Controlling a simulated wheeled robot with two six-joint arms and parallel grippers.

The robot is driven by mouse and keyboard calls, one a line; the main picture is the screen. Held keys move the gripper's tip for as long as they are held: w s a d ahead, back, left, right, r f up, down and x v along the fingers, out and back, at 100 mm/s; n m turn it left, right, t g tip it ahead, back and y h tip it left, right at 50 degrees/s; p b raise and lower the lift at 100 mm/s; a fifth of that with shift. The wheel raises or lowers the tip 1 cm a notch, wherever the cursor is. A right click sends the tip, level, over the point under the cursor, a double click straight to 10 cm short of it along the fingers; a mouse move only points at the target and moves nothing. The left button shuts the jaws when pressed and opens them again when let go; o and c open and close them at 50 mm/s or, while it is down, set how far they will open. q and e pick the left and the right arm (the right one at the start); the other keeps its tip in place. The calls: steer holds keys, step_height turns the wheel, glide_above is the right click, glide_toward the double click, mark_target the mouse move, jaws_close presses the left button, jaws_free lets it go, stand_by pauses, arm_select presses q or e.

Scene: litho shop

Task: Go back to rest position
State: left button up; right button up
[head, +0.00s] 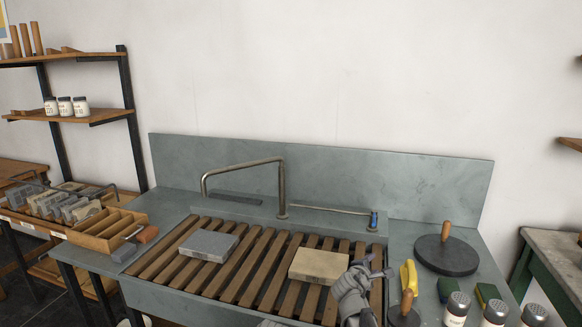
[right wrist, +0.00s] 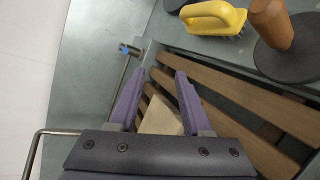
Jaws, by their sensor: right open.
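My right gripper (head: 371,265) is at the right end of the slatted wooden rack, beside the beige stone block (head: 319,264). In the right wrist view the two purple fingers of this gripper (right wrist: 161,75) are spread apart with nothing held between them. Part of the beige block (right wrist: 161,118) shows below and beyond the fingers. A grey stone block (head: 208,245) lies flat on the left part of the rack. My left gripper is not seen in either view.
The rack (head: 258,262) lies in a grey sink counter with a bent metal tap (head: 282,185). To the right are a yellow-handled brush (head: 409,277), a black disc with a wooden handle (head: 446,255) and several shakers. A wooden divided box (head: 108,229) stands left.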

steer(key=s+a+f+m+g, duration=0.1)
steer(key=s+f, duration=0.1)
steer(key=s+a+f+m+g+y, duration=0.1)
steer(key=s+a+f+m, duration=0.1)
steer(key=s, duration=0.1)
steer(key=s+a+f+m+g, duration=0.1)
steer(key=s+f+m, duration=0.1)
steer(key=s, duration=0.1)
steer(key=shift+s+a+g, duration=0.15)
steer(key=shift+a+g, duration=0.15)
steer(key=s+a+f+m+g+y, duration=0.25)
steer(key=s+a, duration=0.25)
steer(key=s, duration=0.3)
steer(key=s+a+f+m+g+y, duration=0.1)
steer(key=s+a+f+m+g, duration=0.25)
steer(key=s, duration=0.45)
steer(key=s+a+f+m+g+y, duration=0.2)
steer(key=s+a+f+g, duration=0.1)
steer(key=s+a, duration=0.4)
step_height(320, 180, down, 9)
steer(key=d+b, duration=0.2)
steer(key=b, duration=0.8)
step_height(320, 180, up, 15)
steer(key=p, duration=1.5)
steer(key=shift+a+t, duration=0.2)
steer(key=shift+t, duration=0.1)
